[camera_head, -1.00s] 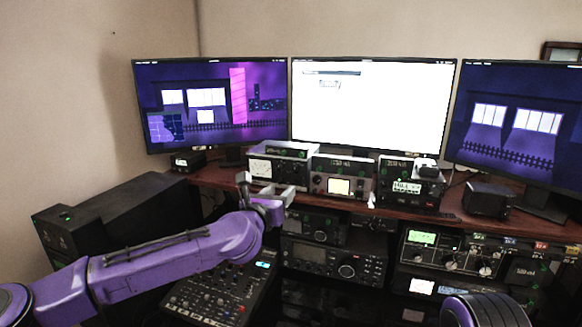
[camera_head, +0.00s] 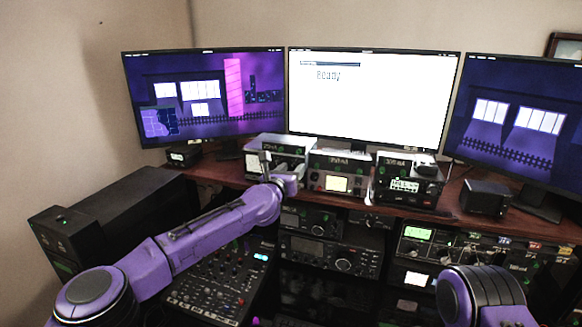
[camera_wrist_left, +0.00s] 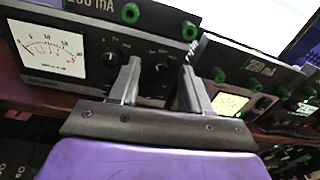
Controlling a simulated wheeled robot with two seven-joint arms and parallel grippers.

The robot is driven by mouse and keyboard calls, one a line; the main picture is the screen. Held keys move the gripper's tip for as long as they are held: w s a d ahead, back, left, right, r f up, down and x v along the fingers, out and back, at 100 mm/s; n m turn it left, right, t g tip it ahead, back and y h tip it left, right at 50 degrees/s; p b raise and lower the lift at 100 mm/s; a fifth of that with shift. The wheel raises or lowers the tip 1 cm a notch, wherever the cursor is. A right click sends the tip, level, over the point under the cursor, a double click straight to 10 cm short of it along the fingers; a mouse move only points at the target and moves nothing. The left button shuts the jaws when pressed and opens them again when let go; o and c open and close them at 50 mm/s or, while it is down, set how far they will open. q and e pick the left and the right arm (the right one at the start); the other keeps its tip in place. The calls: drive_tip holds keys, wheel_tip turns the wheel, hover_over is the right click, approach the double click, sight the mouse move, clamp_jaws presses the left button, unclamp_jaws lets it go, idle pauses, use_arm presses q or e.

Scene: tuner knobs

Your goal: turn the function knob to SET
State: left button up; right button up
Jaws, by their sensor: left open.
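The left meter unit, with a white analog meter face (camera_wrist_left: 50,50) and dark knobs on its front, stands on the wooden shelf. In the left wrist view a round dark knob (camera_wrist_left: 158,69) sits between the fingertips of my left gripper (camera_wrist_left: 161,68). I cannot tell whether the fingers touch it. Its labels are too small to read, so I cannot tell which setting it points to or whether it is the function knob. My left gripper (camera_head: 278,162) is open in front of this unit in the head view and hides part of its front. My right gripper is out of view.
Two more units stand to the right: a middle one with a lit display (camera_head: 337,183) and a right one (camera_head: 405,185). Monitors (camera_head: 372,100) stand behind. A mixer (camera_head: 215,285) and rack radios (camera_head: 330,252) lie below the shelf.

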use_arm(q)
drive_tip(key=shift+w, duration=0.1)
clamp_jaws()
drive_tip(key=shift+f+m+b, duration=0.1)
drive_tip(key=shift+m+b, duration=0.7)
drive_tip(key=shift+m, duration=0.1)
drive_tip(key=shift+m+b, duration=0.35)
drive_tip(key=shift+m, duration=0.45)
drive_tip(key=shift+m+b, duration=0.45)
drive_tip(key=shift+m, duration=1.65)
